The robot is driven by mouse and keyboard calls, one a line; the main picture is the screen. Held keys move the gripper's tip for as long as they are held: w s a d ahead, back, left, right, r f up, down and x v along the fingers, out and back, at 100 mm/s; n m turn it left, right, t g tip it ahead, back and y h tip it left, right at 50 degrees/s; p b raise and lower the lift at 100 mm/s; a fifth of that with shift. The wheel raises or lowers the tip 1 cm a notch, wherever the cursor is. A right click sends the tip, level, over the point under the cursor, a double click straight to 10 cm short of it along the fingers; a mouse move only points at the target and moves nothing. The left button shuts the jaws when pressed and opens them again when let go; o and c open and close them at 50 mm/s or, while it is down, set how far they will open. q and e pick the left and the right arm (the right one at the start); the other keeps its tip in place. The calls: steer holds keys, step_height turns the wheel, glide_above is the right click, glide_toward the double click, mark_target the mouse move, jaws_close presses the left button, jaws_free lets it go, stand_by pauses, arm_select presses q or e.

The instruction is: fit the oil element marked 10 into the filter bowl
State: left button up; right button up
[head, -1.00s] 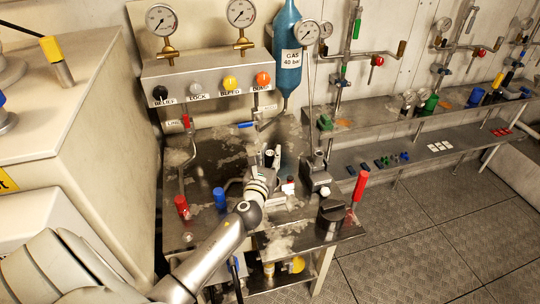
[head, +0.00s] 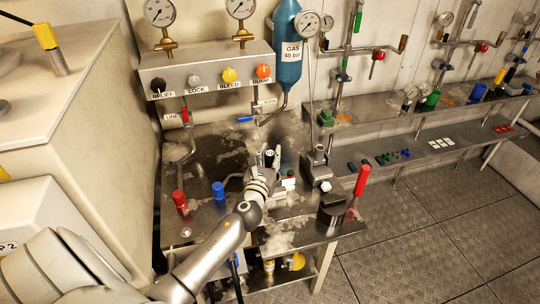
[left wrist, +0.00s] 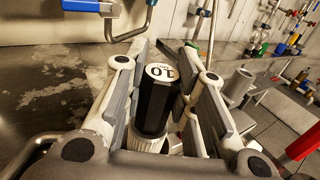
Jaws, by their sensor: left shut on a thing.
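The oil element (left wrist: 156,100) is a black cylinder with a white top marked 10. It stands between the fingers of my left gripper (left wrist: 165,98) in the left wrist view, with a white ribbed part below it. The element's lower end is hidden. I cannot clearly pick out the filter bowl. My right gripper is not in view.
On the steel bench (head: 205,150) stand a red cylinder (head: 180,201), a blue cylinder (head: 219,191), a dark round pot (head: 331,208) and a red-handled lever (head: 361,182). A valve panel (head: 208,75) and blue gas bottle (head: 287,45) are behind. A shelf (head: 425,150) runs right.

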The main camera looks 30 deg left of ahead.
arm_select(q)
steer(key=shift+f+b, duration=3.2)
steer(key=shift+f, duration=0.35)
steer(key=shift+r, duration=0.1)
steer(key=shift+r+p, duration=0.25)
steer(key=shift+p, duration=0.25)
steer(key=shift+r+p, duration=4.45)
steer(key=shift+r, duration=0.05)
